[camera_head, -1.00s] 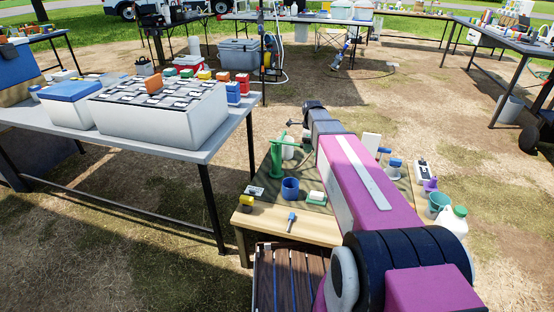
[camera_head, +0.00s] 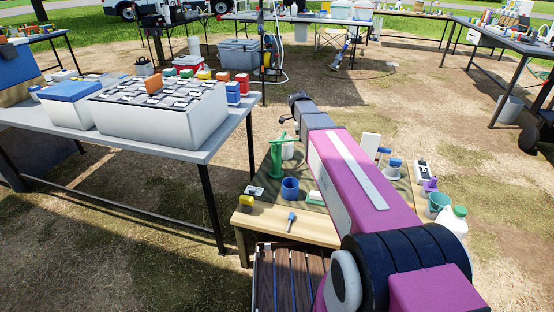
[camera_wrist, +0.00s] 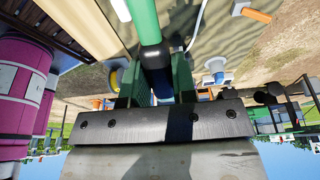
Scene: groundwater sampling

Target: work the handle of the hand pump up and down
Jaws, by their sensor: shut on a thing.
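The green hand pump (camera_head: 276,162) stands upright at the left back of the small low table (camera_head: 265,220) in the head view. Its green handle (camera_head: 279,140) shows at the top, just below and left of the end of my arm. In the wrist view the green pump barrel (camera_wrist: 143,22) runs up out of the top edge, with a dark part at its end between my fingers. My gripper (camera_wrist: 156,82) is shut there on the pump handle. The exact contact is in shade and partly hidden. My fingertips cannot be made out in the head view.
Beside the pump are a blue cup (camera_head: 290,187), a white bottle (camera_head: 288,150) and a yellow item (camera_head: 246,202). A blue-ended tool (camera_head: 291,218) lies at the front. My arm covers the table's middle. A grey table (camera_head: 210,140) with a large sample box stands left.

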